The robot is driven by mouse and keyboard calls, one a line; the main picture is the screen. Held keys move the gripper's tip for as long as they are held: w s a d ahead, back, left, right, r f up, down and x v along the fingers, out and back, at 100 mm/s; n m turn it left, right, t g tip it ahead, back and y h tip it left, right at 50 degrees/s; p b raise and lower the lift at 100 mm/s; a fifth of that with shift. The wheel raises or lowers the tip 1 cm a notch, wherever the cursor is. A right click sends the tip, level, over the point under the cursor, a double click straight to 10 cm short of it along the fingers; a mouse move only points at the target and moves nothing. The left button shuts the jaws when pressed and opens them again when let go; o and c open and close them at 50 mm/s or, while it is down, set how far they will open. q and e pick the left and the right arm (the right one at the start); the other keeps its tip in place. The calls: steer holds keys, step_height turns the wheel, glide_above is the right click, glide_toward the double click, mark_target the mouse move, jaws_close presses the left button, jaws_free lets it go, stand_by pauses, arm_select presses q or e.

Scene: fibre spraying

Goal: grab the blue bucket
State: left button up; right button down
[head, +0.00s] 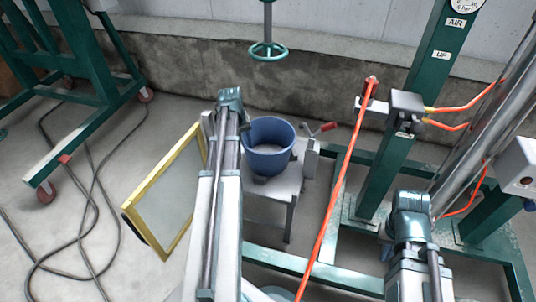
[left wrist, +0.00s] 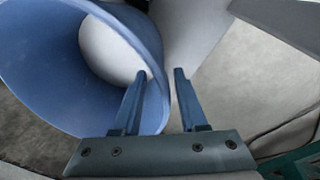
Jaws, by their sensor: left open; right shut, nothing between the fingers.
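The blue bucket (head: 270,160) stands upright on a small grey stand in the middle of the head view. It fills the upper left of the left wrist view (left wrist: 60,65), its round mouth facing the camera. My left gripper (head: 245,127) is at the bucket's left rim. In the left wrist view its two fingers (left wrist: 160,72) are apart; one overlaps the bucket's mouth, the other is outside, with the rim between them. Contact cannot be told. My right gripper (head: 387,245) is low at the right, away from the bucket; its fingers are mostly hidden.
A yellow-framed panel (head: 168,195) leans left of my left arm. An orange hose (head: 337,185) and a green post (head: 395,165) stand to the right. Cables lie on the left floor.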

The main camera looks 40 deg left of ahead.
arm_select(q)
steer(key=f+b, duration=0.3)
steer(key=shift+w+f, duration=0.35)
steer(key=shift+f, duration=0.05)
steer(key=shift+r, duration=0.1)
jaws_close()
stand_by(1.0)
